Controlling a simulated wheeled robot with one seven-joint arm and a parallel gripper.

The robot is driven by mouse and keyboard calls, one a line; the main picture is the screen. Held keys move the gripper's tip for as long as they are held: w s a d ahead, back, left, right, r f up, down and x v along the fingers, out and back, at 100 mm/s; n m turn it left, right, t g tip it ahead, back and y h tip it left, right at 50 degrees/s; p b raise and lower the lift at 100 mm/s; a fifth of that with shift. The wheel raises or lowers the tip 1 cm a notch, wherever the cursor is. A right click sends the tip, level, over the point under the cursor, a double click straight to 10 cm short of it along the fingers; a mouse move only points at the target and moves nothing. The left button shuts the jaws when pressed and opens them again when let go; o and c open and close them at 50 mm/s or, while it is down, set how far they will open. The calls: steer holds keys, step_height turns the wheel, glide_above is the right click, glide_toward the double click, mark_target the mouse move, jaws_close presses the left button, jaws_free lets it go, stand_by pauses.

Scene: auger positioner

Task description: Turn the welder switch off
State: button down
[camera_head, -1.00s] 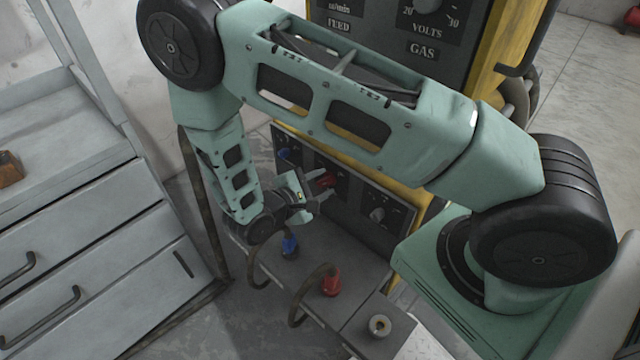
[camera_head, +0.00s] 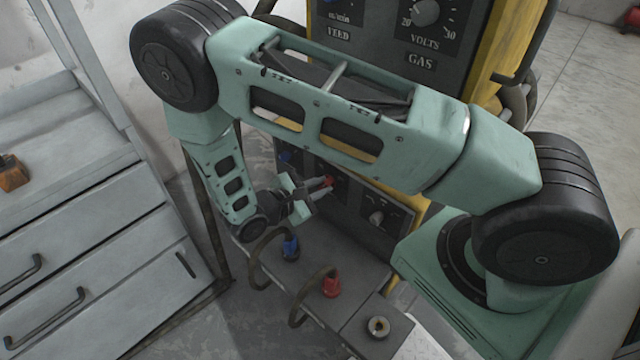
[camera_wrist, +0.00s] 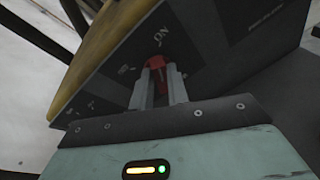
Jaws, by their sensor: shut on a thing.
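The welder switch is a red knob (camera_head: 328,181) on the dark lower front panel of the yellow-framed welder. In the wrist view the red knob (camera_wrist: 157,62) sits between the two grey fingers, close to the "ON" lettering. My gripper (camera_head: 319,188) reaches the panel from the left in the head view. In the wrist view my gripper (camera_wrist: 160,82) is shut on the knob, and its fingers hide part of it. I cannot tell exactly which way the knob points.
A grey knob (camera_head: 376,217) is to the right on the same panel. Blue (camera_head: 290,248) and red (camera_head: 332,286) cable plugs stand on the ledge below, with looping cables near my wrist. A grey drawer cabinet (camera_head: 90,240) stands at the left.

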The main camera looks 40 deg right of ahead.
steer(key=n, duration=0.1)
steer(key=n+g, duration=0.1)
steer(key=n, duration=0.1)
steer(key=n+h+p, duration=0.1)
steer(key=n, duration=0.1)
steer(key=shift+w+a+f+g, duration=0.1)
steer(key=shift+w+a+g, duration=0.05)
steer(key=shift+w+g, duration=0.25)
steer(key=shift+w+f+n+g+h+b, duration=0.1)
steer(key=shift+n+g+h, duration=0.2)
steer(key=shift+n, duration=0.8)
steer(key=shift+f+n+g+h+b, duration=0.15)
steer(key=shift+n+h, duration=0.15)
steer(key=shift+n, duration=0.8)
steer(key=shift+w+f+n+g+h+b, duration=0.1)
steer(key=shift+n+g+h, duration=0.2)
steer(key=shift+n, duration=0.8)
steer(key=c, duration=1.4)
jaws_free()
steer(key=shift+o, duration=0.2)
